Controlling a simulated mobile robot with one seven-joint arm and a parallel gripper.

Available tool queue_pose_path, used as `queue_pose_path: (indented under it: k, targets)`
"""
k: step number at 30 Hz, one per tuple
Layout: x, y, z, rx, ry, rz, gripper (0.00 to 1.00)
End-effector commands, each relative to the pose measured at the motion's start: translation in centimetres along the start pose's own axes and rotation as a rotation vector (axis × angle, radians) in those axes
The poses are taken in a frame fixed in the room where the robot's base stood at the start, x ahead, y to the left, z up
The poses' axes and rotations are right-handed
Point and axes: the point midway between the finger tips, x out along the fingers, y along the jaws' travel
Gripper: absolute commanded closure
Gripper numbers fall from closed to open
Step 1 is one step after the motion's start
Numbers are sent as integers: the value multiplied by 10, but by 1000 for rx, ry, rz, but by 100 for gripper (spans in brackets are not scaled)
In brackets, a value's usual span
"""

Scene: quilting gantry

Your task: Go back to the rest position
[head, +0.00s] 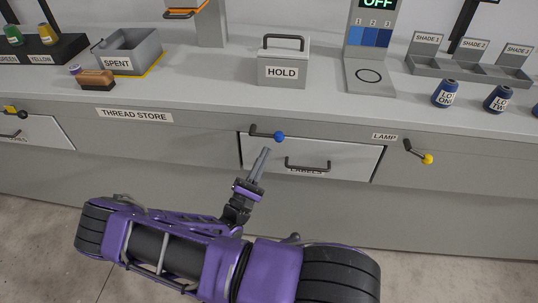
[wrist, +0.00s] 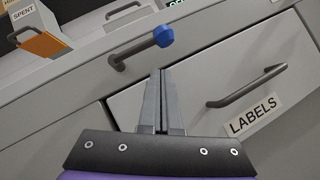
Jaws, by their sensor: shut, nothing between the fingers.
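My gripper (head: 264,151) is shut and empty in the head view, its fingers pointing up at the counter front. It hangs in front of the labels drawer (head: 345,160), just below the blue-knobbed lever (head: 279,136). In the wrist view my gripper (wrist: 160,72) has its two fingers together. The blue knob (wrist: 163,36) appears just beyond and above the fingertips there, and I see no clear contact. The labels drawer (wrist: 205,85) and its dark handle (wrist: 247,87) lie to the right. The drawer looks nearly flush, with a dark gap along its edge.
On the counter stand the HOLD box (head: 284,70), the SPENT bin (head: 133,50), a brown block (head: 97,79), the OFF display unit (head: 370,75), blue spools (head: 445,93) and the shade tray (head: 470,70). A yellow-knobbed lever (head: 427,158) juts out at right. The floor (head: 450,270) is clear.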

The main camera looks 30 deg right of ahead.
Motion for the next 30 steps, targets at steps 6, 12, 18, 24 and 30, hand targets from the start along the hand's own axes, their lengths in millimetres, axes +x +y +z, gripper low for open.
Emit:
queue_pose_path:
  k: [6,12,18,24,30]
  targets:
    - [-55,0,-5,1,10,0,100]
    - [-90,0,-5,2,9,-1,100]
    - [-104,0,-5,-1,8,-2,100]
    - [-104,1,-5,2,8,-3,100]
    - [-86,66,-11,120,5,-30,100]
